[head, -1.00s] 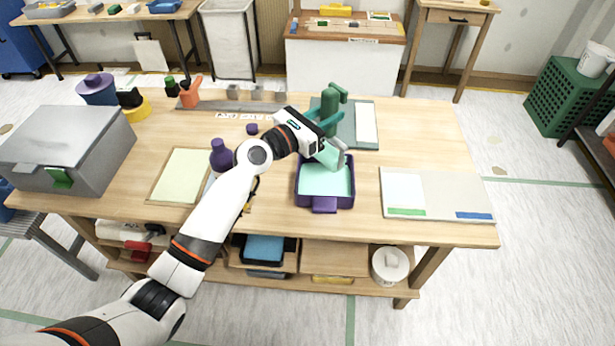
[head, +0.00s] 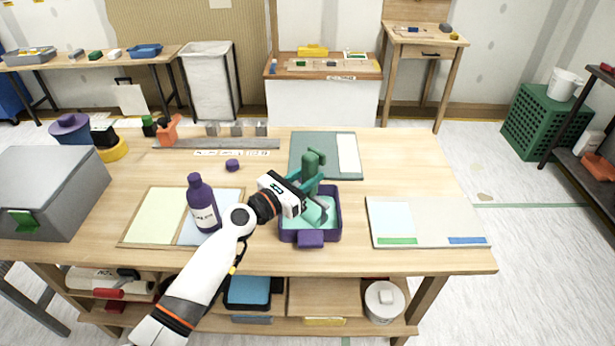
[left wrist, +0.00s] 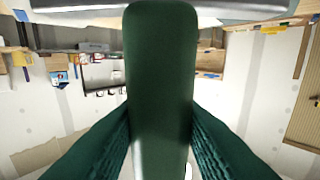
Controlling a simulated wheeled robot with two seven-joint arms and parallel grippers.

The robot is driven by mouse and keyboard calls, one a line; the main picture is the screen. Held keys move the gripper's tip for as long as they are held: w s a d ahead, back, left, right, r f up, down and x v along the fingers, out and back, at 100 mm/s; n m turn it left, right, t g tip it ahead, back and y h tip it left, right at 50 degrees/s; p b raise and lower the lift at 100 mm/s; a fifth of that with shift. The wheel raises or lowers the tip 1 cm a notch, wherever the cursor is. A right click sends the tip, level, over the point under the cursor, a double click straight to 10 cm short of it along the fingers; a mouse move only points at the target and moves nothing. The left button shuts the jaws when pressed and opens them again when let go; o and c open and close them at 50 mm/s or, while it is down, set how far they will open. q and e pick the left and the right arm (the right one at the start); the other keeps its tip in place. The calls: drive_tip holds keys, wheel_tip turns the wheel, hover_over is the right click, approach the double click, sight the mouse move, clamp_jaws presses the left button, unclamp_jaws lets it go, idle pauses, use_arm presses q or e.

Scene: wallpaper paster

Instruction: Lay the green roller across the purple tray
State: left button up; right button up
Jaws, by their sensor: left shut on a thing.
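My left gripper (head: 306,184) is shut on the green roller (head: 311,161), with its teal fingers on either side of the green handle. The handle stands roughly upright, and a grey lower part of the roller shows in front of the tray's interior. The purple tray (head: 311,239), with a mint-coloured inside, sits on the table below the gripper. I cannot tell whether the roller touches the tray. In the left wrist view the green handle (left wrist: 160,85) fills the middle between the two dark green fingers. My right gripper is not in view.
A purple bottle (head: 202,207) stands left of my left arm, by a framed pale board (head: 154,214). A board with pale sheets (head: 428,215) lies right of the tray. A grey-green mat (head: 312,143) lies behind. A grey box (head: 45,195) is far left.

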use_arm(q)
drive_tip(key=shift+s+f+b, duration=0.1)
drive_tip(key=shift+f+b, duration=0.25)
drive_tip(key=shift+f, duration=0.35)
drive_tip(key=o, duration=0.8)
drive_tip(key=shift+f, duration=0.1)
drive_tip(key=shift+o, duration=0.9)
drive_tip(key=shift+r+p, duration=0.3)
drive_tip(key=shift+r, duration=0.15)
drive_tip(key=shift+r+p, duration=0.45)
drive_tip(key=shift+r, duration=0.15)
drive_tip(key=v, duration=1.2)
drive_tip(key=shift+f, duration=0.3)
